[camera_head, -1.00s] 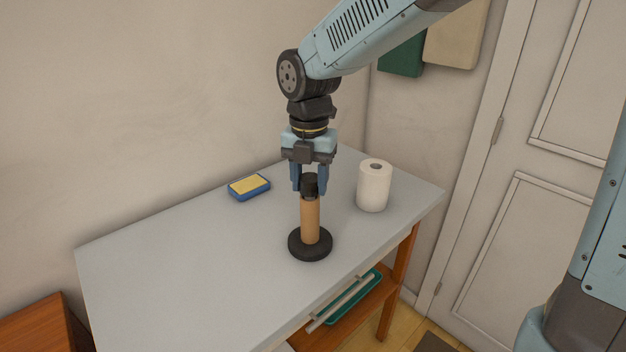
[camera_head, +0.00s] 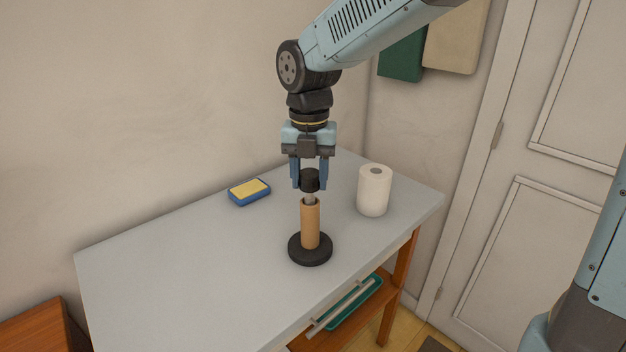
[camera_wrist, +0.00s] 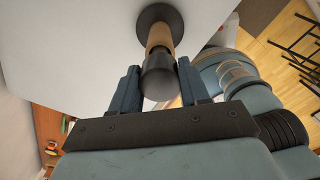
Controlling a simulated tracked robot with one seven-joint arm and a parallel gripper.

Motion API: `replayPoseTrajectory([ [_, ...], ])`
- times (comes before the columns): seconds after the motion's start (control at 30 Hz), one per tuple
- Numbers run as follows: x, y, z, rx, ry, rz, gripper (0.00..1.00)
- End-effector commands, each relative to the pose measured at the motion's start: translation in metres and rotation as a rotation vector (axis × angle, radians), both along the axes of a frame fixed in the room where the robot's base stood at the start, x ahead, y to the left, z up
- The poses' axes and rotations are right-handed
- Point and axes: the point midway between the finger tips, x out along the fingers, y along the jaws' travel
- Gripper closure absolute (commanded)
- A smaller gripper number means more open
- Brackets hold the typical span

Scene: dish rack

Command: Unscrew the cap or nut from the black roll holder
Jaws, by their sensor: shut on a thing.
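The roll holder stands upright on the grey table, with a round black base (camera_head: 310,250) and a brown cardboard tube (camera_head: 310,226) around its post. My gripper (camera_head: 310,185) points down over the holder and is shut on the cap, one finger on each side. In the wrist view the cap (camera_wrist: 158,78) sits between the fingertips, with the tube and base beyond it. I cannot tell whether the cap still touches the post.
A white paper roll (camera_head: 374,190) stands to the right of the holder. A blue and yellow sponge (camera_head: 249,191) lies at the back left. The table's left part (camera_head: 170,270) is clear. A teal tray (camera_head: 350,302) is on the shelf below.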

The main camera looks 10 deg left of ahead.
Motion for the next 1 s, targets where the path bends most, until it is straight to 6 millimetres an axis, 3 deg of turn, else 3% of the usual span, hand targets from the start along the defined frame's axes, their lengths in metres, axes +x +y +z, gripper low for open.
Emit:
replayPoseTrajectory([
  [0.6,0.000,0.000,0.020,0.000,-0.002,-0.001,0.91],
  [1.0,0.000,0.000,0.022,0.000,-0.001,-0.001,0.92],
])
